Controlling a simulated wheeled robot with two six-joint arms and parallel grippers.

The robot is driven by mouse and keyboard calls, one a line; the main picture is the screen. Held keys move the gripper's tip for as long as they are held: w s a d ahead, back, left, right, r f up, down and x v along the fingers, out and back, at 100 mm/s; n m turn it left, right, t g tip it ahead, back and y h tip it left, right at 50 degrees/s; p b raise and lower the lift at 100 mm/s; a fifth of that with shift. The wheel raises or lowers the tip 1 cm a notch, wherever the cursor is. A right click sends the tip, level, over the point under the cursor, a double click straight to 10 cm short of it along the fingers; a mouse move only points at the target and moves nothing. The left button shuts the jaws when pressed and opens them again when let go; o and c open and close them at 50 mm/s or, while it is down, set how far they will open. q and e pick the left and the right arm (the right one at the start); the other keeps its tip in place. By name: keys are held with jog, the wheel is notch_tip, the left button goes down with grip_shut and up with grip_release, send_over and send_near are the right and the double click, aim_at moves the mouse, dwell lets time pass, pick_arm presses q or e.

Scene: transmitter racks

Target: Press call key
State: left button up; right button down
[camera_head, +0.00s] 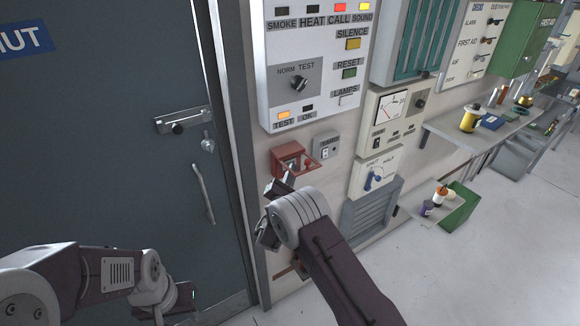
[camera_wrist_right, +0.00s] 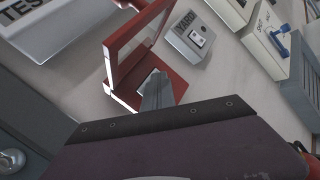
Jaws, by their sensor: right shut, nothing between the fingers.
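A small red box (camera_head: 291,157) with a red frame-like cover is on the wall below the large alarm panel; I cannot make out lettering on it. In the right wrist view the red frame (camera_wrist_right: 128,48) stands out from the box as if swung open. My right gripper (camera_head: 282,184) is shut and empty, just below and in front of the box. Its tip (camera_wrist_right: 156,92) overlaps the box's lower part in the right wrist view; I cannot tell whether it touches. My left gripper (camera_head: 180,303) is low at the left, and its fingers are unclear.
The alarm panel (camera_head: 313,108) has lit CALL, SOUND and TEST lamps. A small grey switch box (camera_head: 326,145) is right of the red box. A meter box (camera_head: 390,117) and a blue-handled switch box (camera_head: 374,174) are further right. A dark door (camera_head: 110,135) is at left.

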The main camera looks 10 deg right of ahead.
jog(key=shift+s, duration=0.1)
jog(key=shift+s+d, duration=0.25)
jog(key=shift+s, duration=0.35)
jog(key=shift+s, duration=0.1)
jog(key=s, duration=0.1)
jog(key=s+d, duration=0.1)
jog(key=s, duration=0.2)
jog(key=shift+s+d+p, duration=0.25)
jog(key=shift+d+p, duration=0.1)
dwell(0.6)
